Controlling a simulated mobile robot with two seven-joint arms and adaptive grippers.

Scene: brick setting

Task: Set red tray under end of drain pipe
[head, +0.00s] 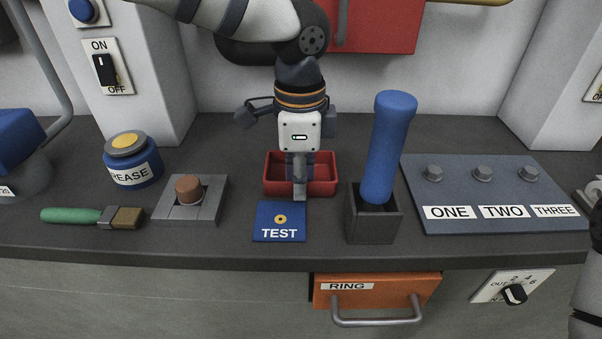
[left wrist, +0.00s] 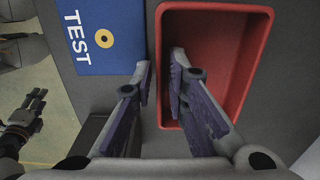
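The red tray (head: 324,188) lies on the dark worktop behind the blue TEST plate; it also shows in the left wrist view (left wrist: 232,60). My left gripper (head: 299,192) points down at the tray's near wall. In the left wrist view the left gripper (left wrist: 163,78) is open, with one finger outside this wall and the other inside the tray. The wall stands between the fingers, with narrow gaps. What looks like my right gripper (left wrist: 24,115) shows small at that view's left edge; its finger state is unclear. I cannot make out the drain pipe's end for certain.
The TEST plate (head: 279,222) lies just in front of the tray. A blue cylinder (head: 388,145) stands in a dark holder (head: 373,227) to the right. A grey block (head: 192,212), grease tin (head: 132,160) and green-handled brush (head: 72,215) are left. A ONE-TWO-THREE panel (head: 490,190) is right.

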